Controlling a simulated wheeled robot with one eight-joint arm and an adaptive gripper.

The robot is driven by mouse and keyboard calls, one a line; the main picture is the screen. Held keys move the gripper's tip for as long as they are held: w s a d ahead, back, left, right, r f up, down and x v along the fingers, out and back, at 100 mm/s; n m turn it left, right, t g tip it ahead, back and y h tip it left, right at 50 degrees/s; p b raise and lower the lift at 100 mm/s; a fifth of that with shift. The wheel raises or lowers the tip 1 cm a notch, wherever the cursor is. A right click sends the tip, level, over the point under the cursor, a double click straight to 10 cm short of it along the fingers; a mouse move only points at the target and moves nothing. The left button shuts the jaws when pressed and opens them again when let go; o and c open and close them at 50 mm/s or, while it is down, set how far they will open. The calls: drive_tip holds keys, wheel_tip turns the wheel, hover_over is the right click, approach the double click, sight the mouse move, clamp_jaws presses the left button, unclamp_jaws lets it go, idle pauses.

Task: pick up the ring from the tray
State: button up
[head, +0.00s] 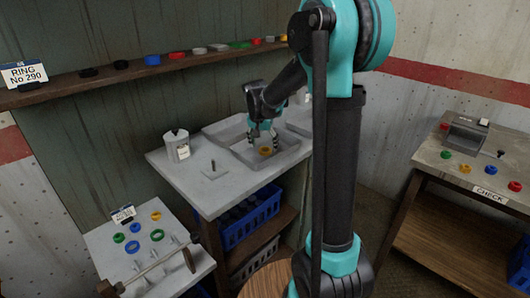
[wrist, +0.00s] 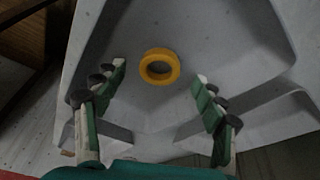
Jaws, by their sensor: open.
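The ring is a yellow band (wrist: 148,67) that lies on the floor of the grey tray (wrist: 240,35), in the upper middle of the wrist view. In the head view the ring (head: 265,151) shows just below my gripper (head: 264,141) in the tray (head: 287,155). My gripper (wrist: 160,85) is open and empty. Its two fingers stand on the left and right of the ring's line in the wrist view, with the ring a little ahead of the fingertips and apart from both.
A white canister (head: 177,146) and a small plate with a peg (head: 214,170) stand left of the tray. A shelf (head: 100,79) with coloured rings runs along the wall behind. A lower board (head: 95,240) at the left and a check table (head: 455,172) at the right hold more rings.

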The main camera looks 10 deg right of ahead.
drive_tip(key=shift+x, duration=0.95)
drive_tip(key=c, duration=1.2)
drive_tip(key=shift+r, duration=0.2)
